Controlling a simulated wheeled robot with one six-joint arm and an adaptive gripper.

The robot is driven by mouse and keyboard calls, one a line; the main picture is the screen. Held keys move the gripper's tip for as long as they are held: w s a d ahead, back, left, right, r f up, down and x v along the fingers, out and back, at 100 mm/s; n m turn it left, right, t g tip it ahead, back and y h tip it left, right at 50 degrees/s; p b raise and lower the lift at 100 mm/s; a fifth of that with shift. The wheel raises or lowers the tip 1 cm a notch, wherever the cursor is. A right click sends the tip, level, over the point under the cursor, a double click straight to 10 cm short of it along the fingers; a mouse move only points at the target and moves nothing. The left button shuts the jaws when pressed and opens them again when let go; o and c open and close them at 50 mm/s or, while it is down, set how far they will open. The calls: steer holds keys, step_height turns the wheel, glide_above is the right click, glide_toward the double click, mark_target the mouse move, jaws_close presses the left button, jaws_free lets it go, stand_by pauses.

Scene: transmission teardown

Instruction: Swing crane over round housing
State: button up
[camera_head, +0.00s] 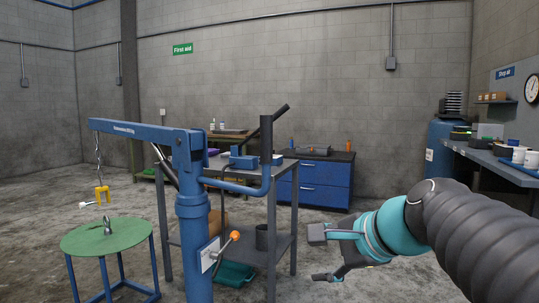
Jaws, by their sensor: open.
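A blue crane (193,215) stands left of centre with an upright column. Its boom (140,131) reaches to the left. A chain hangs from the boom's left end and carries a yellow hook piece (102,194) above a green round table (85,240). A small grey metal part (107,226) stands on that table. A blue bar (235,187) runs right from the column to a black upright grip (266,142). My gripper (321,255) is open and empty at lower right, apart from the crane. I cannot pick out the round housing for certain.
A grey workbench (293,172) with blue tools stands behind the crane. A blue drawer cabinet (328,185) is farther back. A side bench (495,160) and a blue drum (440,150) are at right. Concrete floor is open between cabinet and my arm.

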steer(key=w+a+r+m+t+y+b, duration=0.2)
steer(key=w+r+m+y, duration=0.1)
steer(key=w+r+m, duration=0.5)
steer(key=m+t+y+b, duration=0.2)
steer(key=m+y, duration=0.1)
steer(key=m, duration=0.2)
glide_toward(271, 137)
steer(key=shift+p+x, duration=0.4)
steer(key=shift+x, duration=5.35)
jaws_close()
